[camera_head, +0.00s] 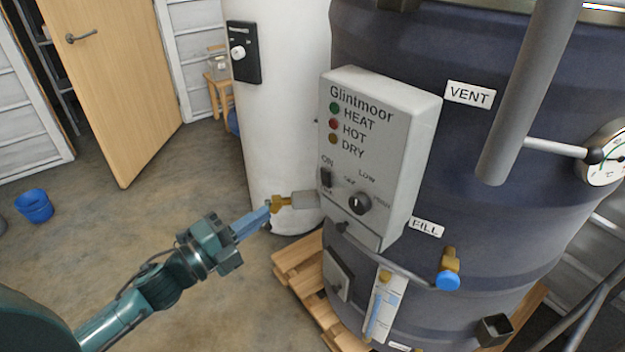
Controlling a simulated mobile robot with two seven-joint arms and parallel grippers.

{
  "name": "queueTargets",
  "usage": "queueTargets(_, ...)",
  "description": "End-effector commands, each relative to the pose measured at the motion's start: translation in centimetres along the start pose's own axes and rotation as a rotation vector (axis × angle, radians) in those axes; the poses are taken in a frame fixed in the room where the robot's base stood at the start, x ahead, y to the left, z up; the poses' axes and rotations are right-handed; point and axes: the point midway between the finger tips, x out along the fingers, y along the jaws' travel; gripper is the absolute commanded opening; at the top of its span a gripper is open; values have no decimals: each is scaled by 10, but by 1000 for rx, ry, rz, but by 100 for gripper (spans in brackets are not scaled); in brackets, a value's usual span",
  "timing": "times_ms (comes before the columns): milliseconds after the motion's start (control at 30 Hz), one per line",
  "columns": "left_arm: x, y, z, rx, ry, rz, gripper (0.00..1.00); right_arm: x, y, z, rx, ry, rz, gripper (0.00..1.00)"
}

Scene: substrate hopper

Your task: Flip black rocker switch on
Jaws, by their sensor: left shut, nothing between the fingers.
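The black rocker switch (326,178) sits at the left edge of the grey Glintmoor control box (398,125), under an "ON" label. Which way it is tilted is too small to tell. A black rotary knob (360,203) is to its right, between small markings. My left gripper (268,205) is shut and empty, left of the box and lower than the switch. My right gripper does not show.
The box is mounted on a large dark tank (470,195) standing on a wooden pallet (297,262). A blue-capped brass valve (449,270) and a sight gauge (384,305) are below. A white cylinder (285,100) stands behind. Open floor lies left, with a blue bucket (35,206).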

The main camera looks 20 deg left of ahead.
Motion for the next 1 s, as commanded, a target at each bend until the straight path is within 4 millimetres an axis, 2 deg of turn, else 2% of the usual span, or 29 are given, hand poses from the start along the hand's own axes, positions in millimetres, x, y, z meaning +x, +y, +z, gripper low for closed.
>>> queueTargets(167, 24, -3, 0, 2, 1, -4, 0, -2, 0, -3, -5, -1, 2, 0)
queueTargets(600, 107, -2, 1, -1, -1, -2, 0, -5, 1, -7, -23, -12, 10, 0)
queueTargets(800, 130, -1, 0, -1, -1, -1, 0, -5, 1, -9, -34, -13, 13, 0)
queueTargets(1000, 136, 0, 0, 0, -1, 1, 0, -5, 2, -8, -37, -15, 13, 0)
